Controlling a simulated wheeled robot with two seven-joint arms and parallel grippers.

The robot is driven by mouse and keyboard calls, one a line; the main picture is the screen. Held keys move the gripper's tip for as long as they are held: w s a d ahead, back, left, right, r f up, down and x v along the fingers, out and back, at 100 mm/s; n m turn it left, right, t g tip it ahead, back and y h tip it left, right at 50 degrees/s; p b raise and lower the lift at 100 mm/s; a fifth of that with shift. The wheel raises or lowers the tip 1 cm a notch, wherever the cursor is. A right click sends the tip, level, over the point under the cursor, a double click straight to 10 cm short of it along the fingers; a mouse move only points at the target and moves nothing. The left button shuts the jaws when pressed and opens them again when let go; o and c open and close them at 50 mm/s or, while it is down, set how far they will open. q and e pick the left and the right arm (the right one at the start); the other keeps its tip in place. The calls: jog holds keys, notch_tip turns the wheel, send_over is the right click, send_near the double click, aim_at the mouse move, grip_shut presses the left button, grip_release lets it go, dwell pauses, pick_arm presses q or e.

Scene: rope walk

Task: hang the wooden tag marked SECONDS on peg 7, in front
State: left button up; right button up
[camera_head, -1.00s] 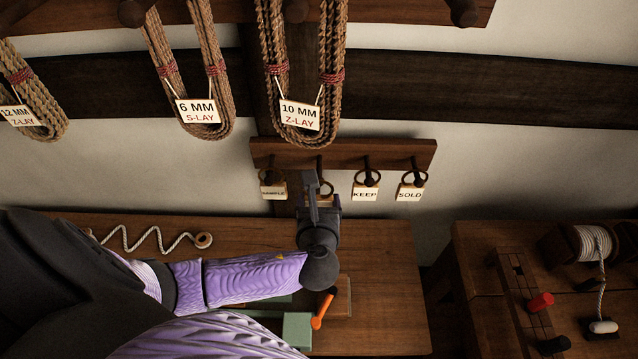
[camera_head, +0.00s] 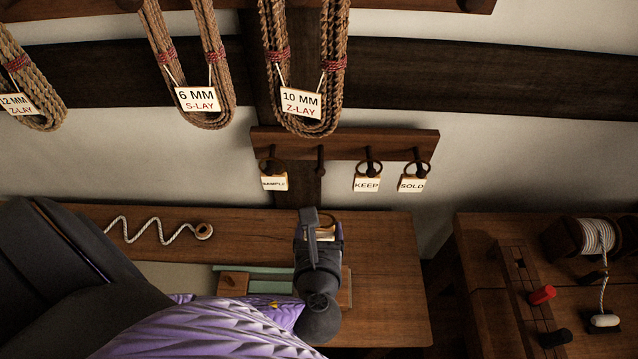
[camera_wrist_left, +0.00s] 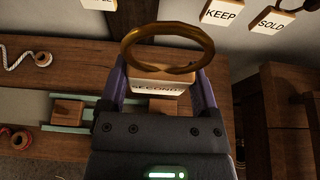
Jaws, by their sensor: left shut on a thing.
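The wooden tag marked SECONDS (camera_wrist_left: 158,84) is held between the fingers of my left gripper (camera_wrist_left: 160,76) in the left wrist view. Its brass-coloured ring (camera_wrist_left: 168,30) stands out beyond the fingertips, with nothing through it. In the head view my left gripper (camera_head: 318,222) is over the bench, below the small peg rail (camera_head: 345,143), and mostly hides the tag. On that rail one peg (camera_head: 320,152) is bare, between the SAMPLE tag (camera_head: 274,184) and the KEEP tag (camera_head: 367,185). I can read no peg numbers. My right gripper is out of view.
Rope hanks hang above, including one labelled 10 MM Z-LAY (camera_head: 301,103) and one labelled 6 MM S-LAY (camera_head: 198,99). The SOLD tag (camera_head: 412,185) hangs at the small rail's right. A bare peg (camera_head: 472,5) shows on the upper rail. The bench (camera_head: 385,270) is below.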

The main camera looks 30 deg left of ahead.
pick_arm(q)
jog(key=shift+f+b, duration=0.3)
jog(key=shift+f, duration=0.4)
